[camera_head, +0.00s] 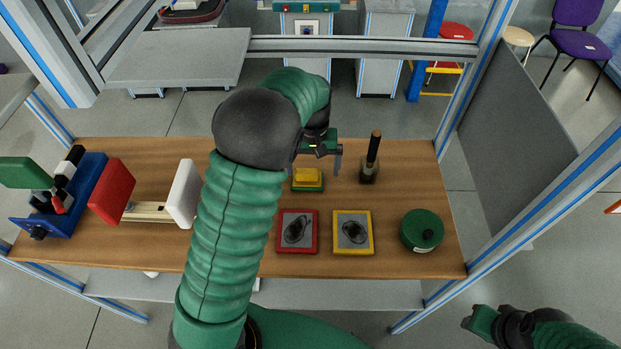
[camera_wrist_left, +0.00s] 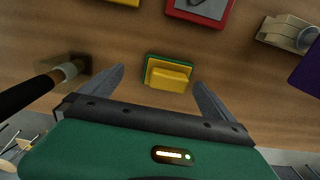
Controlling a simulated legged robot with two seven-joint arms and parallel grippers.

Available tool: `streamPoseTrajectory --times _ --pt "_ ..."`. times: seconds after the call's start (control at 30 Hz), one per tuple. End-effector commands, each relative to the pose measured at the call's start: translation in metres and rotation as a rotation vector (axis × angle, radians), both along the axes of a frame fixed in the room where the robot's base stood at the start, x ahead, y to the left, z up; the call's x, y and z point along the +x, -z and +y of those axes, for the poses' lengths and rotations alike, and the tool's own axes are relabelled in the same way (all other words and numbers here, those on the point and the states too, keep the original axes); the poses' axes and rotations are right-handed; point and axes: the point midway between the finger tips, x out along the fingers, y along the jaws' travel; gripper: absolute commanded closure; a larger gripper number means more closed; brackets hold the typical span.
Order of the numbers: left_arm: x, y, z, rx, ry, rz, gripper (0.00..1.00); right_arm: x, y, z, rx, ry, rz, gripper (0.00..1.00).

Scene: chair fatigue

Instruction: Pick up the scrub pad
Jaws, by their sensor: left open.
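The scrub pad (camera_head: 307,179) is a small yellow block on a green base. It lies on the wooden table near the far edge. In the left wrist view the scrub pad (camera_wrist_left: 168,74) shows between the two open fingers, a little beyond them. My left gripper (camera_head: 317,164) is open and empty, just above the far side of the pad; no contact is visible. Its fingers also show in the left wrist view (camera_wrist_left: 160,78). My right gripper (camera_head: 484,319) is at the lower right, off the table, and its jaws are too unclear to read.
A black-handled brush (camera_head: 371,158) stands upright right of the pad. A red-framed tray (camera_head: 283,239), a yellow-framed tray (camera_head: 368,240) and a green round container (camera_head: 421,230) are nearer. A blue fixture (camera_head: 82,200) stands at the left. Free table lies right of the brush.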

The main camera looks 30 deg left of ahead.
Motion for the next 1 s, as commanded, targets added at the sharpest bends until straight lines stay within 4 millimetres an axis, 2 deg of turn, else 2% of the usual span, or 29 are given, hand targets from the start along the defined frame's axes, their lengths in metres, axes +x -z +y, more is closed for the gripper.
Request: streamPoseTrajectory --times 0.17,0.27,0.53,1.0 --pt "0.001 0.031 0.012 -0.002 -0.005 0.006 0.0 0.0 -0.005 0.0 0.0 0.0 0.0 0.64" --pt "0.001 0.047 0.012 -0.003 -0.003 0.005 0.0 0.0 -0.004 0.0 0.0 0.0 0.0 0.64" --pt "0.002 0.052 0.009 0.0 -0.002 0.001 0.0 0.0 -0.004 0.0 0.0 -0.001 0.0 0.64" --pt "0.002 0.051 0.01 -0.001 -0.003 0.001 0.6 0.0 -0.004 0.0 0.0 0.0 0.0 0.64"
